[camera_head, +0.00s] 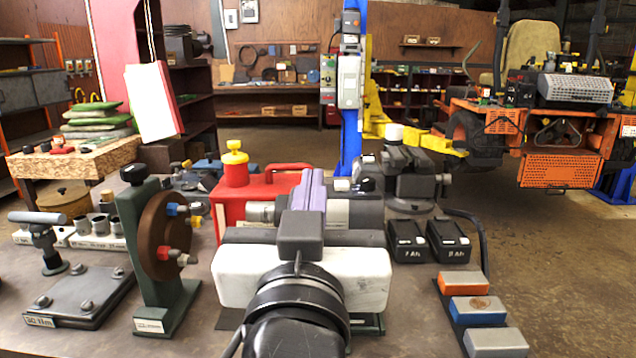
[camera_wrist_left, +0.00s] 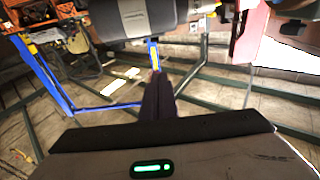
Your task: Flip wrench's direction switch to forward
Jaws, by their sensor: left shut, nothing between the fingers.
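The wrench (camera_head: 338,212) lies on the workbench in the middle of the head view, a grey and purple body with a silver nose at its left end. My left gripper (camera_head: 301,230) is in front of it, its white palm and dark fingers covering the wrench's lower front. The fingers are shut and empty. In the left wrist view the shut fingers (camera_wrist_left: 158,98) point away, below a dark grey body (camera_wrist_left: 135,18) that seems to be the wrench. Whether they touch it I cannot tell. I cannot make out the direction switch or its position. My right gripper is not in view.
A red box (camera_head: 225,205) with a yellow-capped filler stands behind left. A green stand with a brown disc (camera_head: 160,235) is left of my gripper. Two black batteries (camera_head: 407,252) and a strip of coloured blocks (camera_head: 477,310) lie to the right. A vise (camera_head: 408,180) stands behind.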

